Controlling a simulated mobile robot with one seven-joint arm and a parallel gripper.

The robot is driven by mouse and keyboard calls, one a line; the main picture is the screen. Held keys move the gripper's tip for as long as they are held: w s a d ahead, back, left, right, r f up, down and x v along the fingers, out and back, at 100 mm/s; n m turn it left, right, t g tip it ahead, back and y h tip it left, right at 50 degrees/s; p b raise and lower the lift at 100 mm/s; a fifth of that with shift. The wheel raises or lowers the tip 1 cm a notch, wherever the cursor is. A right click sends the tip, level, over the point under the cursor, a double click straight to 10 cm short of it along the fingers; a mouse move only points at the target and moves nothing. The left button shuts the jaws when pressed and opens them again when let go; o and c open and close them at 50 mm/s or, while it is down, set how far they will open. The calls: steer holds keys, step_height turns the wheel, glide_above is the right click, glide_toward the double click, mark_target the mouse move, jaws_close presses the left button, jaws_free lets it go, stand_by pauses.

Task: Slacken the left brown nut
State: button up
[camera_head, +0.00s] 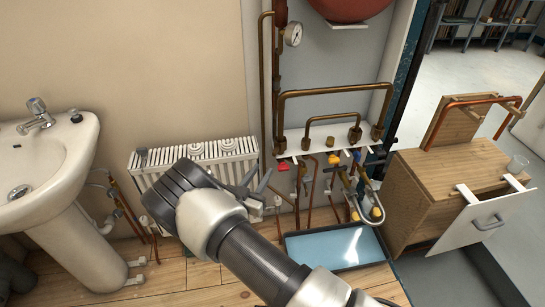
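Several brown nuts sit on the white bracket under the two arched copper pipes on the wall. The leftmost brown nut (281,145) is at the foot of the outer arch's left leg. Another brown nut (306,143) is just right of it, under the inner arch. My arm hides part of the radiator, not the nuts.
A red valve handle (282,166) and yellow-handled valves (345,178) hang below the bracket. A blue tray (335,250) lies on the floor. The radiator (215,150) and sink (45,160) are left. A wooden cabinet (445,185) stands right.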

mark_target(273, 153)
steer(key=b+x, duration=0.1)
steer(key=x, duration=0.9)
steer(key=shift+w+b, duration=0.1)
steer(key=shift+b, duration=0.25)
jaws_close()
